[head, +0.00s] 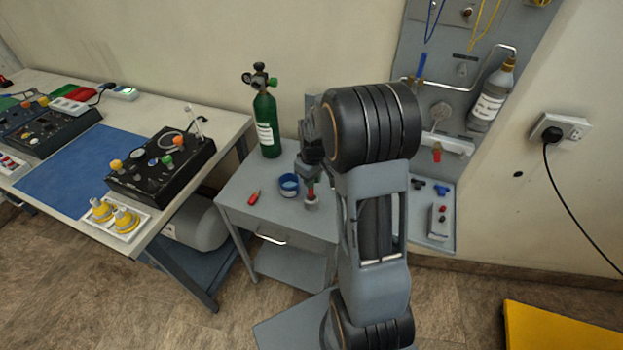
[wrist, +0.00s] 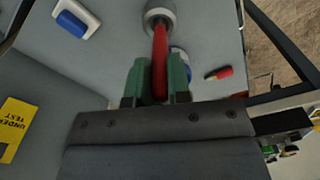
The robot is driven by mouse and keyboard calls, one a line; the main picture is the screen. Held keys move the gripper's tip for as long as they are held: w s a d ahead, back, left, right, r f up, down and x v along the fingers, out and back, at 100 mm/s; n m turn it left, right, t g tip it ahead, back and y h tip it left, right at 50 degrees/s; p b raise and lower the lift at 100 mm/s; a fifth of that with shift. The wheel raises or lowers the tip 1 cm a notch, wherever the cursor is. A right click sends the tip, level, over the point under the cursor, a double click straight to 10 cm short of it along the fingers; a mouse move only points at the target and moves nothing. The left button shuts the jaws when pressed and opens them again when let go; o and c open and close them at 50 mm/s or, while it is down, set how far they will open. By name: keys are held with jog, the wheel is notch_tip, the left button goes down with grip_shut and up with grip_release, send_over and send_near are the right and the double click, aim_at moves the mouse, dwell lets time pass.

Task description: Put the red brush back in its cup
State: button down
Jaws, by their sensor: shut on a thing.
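My gripper (wrist: 157,80) has green fingers and is shut on the red brush (wrist: 160,60). The far end of the brush reaches the dark mouth of a small grey cup (wrist: 151,8) and appears to be in it; how deep is hidden. In the head view the cup (head: 311,205) stands on the small grey cabinet (head: 240,190), with the red brush (head: 310,188) upright above it and the gripper directly over it, partly hidden by my arm.
A blue jar (head: 288,184) stands just left of the cup. A short red tool (head: 255,198) lies near the cabinet's left side. A green cylinder (head: 266,122) stands behind. A wall panel (head: 440,110) is to the right. A blue-and-white item (wrist: 76,18) lies beyond the fingers.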

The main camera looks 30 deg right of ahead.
jog(key=shift+f, duration=0.15)
jog(key=c, duration=1.1)
grip_release()
jog(key=r, duration=1.1)
jog(key=shift+s+d+r, duration=0.1)
jog(key=shift+s+r, duration=0.05)
jog(key=shift+s, duration=0.05)
jog(key=s+a+r+m+t, duration=0.1)
jog(key=s+a, duration=0.2)
jog(key=s, duration=0.2)
jog(key=s+a+r+m+t, duration=0.1)
jog(key=s+a, duration=0.2)
jog(key=s, duration=0.2)
jog(key=s+a+r+m+t, duration=0.1)
jog(key=s+a+m, duration=0.1)
jog(key=s+a, duration=0.2)
jog(key=shift+s+r+t, duration=0.15)
jog(key=shift+s+t, duration=0.25)
jog(key=shift+s, duration=0.35)
